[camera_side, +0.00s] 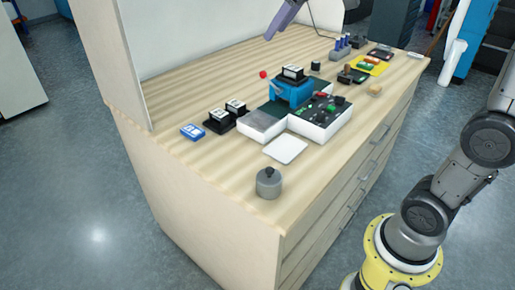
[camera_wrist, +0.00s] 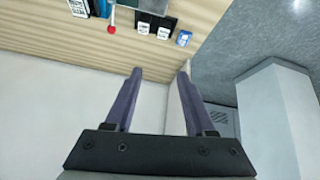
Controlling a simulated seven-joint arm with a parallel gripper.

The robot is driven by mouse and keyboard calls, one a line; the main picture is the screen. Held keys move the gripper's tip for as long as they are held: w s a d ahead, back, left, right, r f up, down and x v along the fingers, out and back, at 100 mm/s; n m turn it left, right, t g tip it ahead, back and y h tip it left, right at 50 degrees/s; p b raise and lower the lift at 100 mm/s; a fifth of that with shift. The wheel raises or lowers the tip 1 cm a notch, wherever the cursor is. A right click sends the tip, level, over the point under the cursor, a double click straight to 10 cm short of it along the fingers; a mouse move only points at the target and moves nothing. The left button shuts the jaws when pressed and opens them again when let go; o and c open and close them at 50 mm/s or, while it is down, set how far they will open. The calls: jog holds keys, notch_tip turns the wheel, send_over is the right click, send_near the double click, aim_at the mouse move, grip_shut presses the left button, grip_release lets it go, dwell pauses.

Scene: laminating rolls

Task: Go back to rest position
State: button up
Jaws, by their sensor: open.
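My gripper (camera_wrist: 160,72) is open and empty, with two purple fingers spread apart in the wrist view. In the side view, part of my gripper (camera_side: 283,18) shows at the top edge, high above the far side of the wooden worktop (camera_side: 220,178). It is apart from everything on the worktop. The rest of the gripper is cut off by the frame. In the wrist view the fingers point towards a pale upright panel (camera_wrist: 70,110) and the wooden surface (camera_wrist: 60,45) beyond it.
A blue device (camera_side: 290,92) stands mid-worktop among black-and-white blocks (camera_side: 236,107), a blue-white box (camera_side: 192,131), a red ball (camera_side: 263,74) and a white plate (camera_side: 286,148). A grey weight (camera_side: 268,184) stands near the front corner. A pale panel (camera_side: 215,40) rises along the back.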

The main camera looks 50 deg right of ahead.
jog(key=s+a+f, duration=0.2)
jog(key=s+f, duration=0.1)
jog(key=s, duration=0.5)
jog(key=s+a+f, duration=0.2)
jog(key=s, duration=0.6)
jog(key=s+f+m+g, duration=0.1)
jog(key=s+f, duration=0.6)
jog(key=f, duration=0.3)
jog(key=shift+s+f+m, duration=0.35)
jog(key=shift+s+m, duration=0.05)
jog(key=shift+c, duration=0.3)
